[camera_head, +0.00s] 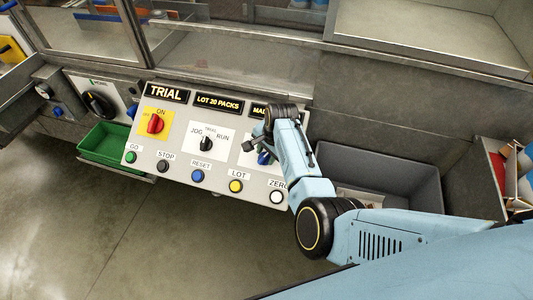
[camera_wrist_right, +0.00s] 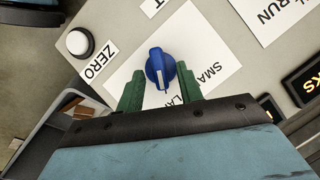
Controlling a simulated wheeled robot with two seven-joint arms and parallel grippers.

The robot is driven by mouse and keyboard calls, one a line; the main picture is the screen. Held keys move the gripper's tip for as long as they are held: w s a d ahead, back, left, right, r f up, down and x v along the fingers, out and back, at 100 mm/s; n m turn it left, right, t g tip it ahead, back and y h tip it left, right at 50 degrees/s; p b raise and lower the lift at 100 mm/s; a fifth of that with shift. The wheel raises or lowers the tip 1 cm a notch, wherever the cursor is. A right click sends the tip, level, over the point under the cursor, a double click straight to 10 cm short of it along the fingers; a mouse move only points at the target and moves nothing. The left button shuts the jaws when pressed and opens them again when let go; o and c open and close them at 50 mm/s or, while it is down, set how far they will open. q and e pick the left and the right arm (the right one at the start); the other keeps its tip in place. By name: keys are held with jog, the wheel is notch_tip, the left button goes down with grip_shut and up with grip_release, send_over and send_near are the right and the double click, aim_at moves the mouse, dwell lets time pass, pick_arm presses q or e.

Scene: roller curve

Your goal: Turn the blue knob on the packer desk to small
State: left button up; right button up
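The blue knob (camera_head: 263,157) is on the right part of the light grey packer desk panel (camera_head: 180,178), partly hidden by my right gripper (camera_head: 262,140) in the head view. In the right wrist view the blue knob (camera_wrist_right: 160,66) sits on a white label with partly covered words starting "SMA" and "LA". Its white mark points down the picture, towards my gripper. The green fingers of my right gripper (camera_wrist_right: 160,88) are apart, one on each side of the knob's near end. Whether they touch it I cannot tell. My left gripper is not in view.
A red knob (camera_head: 155,124) and a black JOG/RUN knob (camera_head: 206,143) sit left of the blue one. Several push buttons line the front edge, with the white ZERO button (camera_head: 277,197) nearest my arm. A grey bin (camera_head: 400,190) stands right; a green tray (camera_head: 104,146) left.

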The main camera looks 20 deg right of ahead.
grip_shut()
jog(key=shift+n, duration=0.4)
jog(key=shift+w+r+n+g+p, duration=0.1)
jog(key=shift+n+g+p, duration=0.3)
jog(key=shift+n, duration=0.1)
jog(key=shift+w+a+n+g+h, duration=0.15)
jog(key=shift+n+g+h, duration=0.15)
jog(key=shift+n+h, duration=0.35)
jog(key=n+g+h, duration=0.1)
jog(key=n, duration=0.2)
jog(key=shift+w+a+b, duration=0.1)
jog(key=shift+a+b, duration=0.05)
jog(key=shift+b, duration=0.25)
jog(key=n, duration=0.1)
jog(key=n+h+b, duration=0.1)
jog(key=n, duration=0.1)
jog(key=n+h+b, duration=0.1)
jog(key=shift+a+n+g, duration=0.25)
jog(key=shift+a+g, duration=0.05)
